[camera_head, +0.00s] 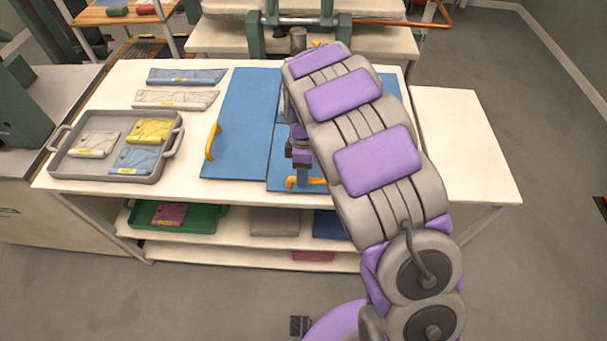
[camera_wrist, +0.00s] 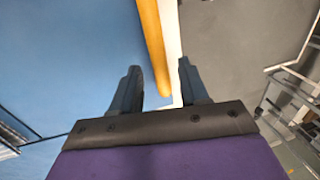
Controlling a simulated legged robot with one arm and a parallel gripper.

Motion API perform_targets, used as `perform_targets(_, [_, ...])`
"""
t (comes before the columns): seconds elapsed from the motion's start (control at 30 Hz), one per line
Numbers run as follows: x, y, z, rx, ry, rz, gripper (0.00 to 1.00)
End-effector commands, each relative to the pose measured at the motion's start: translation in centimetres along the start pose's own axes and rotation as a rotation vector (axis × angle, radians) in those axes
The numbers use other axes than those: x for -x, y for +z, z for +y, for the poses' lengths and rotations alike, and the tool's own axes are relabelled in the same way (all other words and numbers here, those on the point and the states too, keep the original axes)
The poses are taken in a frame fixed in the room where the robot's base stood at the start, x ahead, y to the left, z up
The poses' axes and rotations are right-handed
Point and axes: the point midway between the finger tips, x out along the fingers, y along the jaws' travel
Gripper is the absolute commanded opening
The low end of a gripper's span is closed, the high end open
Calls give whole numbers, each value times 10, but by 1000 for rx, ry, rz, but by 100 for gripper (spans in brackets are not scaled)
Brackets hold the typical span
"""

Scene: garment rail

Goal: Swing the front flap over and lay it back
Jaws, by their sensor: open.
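A blue folding board lies on the white table, with a wide left panel (camera_head: 245,115) and a front flap (camera_head: 278,172) partly hidden behind my arm. The front flap carries an orange handle (camera_head: 291,183) along its front edge. My gripper (camera_head: 303,178) points down at that handle. In the wrist view my gripper (camera_wrist: 160,82) is open, its two dark fingers on either side of the orange handle (camera_wrist: 150,40). The blue flap (camera_wrist: 70,50) fills the left of that view. I cannot tell whether the fingers touch the handle.
The left panel has its own orange handle (camera_head: 212,141). A grey tray (camera_head: 105,178) with folded garments stands at the table's left, below two folded garments (camera_head: 187,77). A bare white side table (camera_head: 460,145) is at the right. A lower shelf holds a green tray (camera_head: 205,219).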

Motion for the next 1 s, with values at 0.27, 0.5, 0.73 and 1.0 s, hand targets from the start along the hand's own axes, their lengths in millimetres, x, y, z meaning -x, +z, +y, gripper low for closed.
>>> perform_targets(0.27, [-5,7,1,0,3,9,44])
perform_targets(0.5, [-6,1,0,-1,1,1,33])
perform_targets(0.73, [-6,0,0,-1,1,1,11])
perform_targets(1.0, [-6,4,1,0,2,5,0])
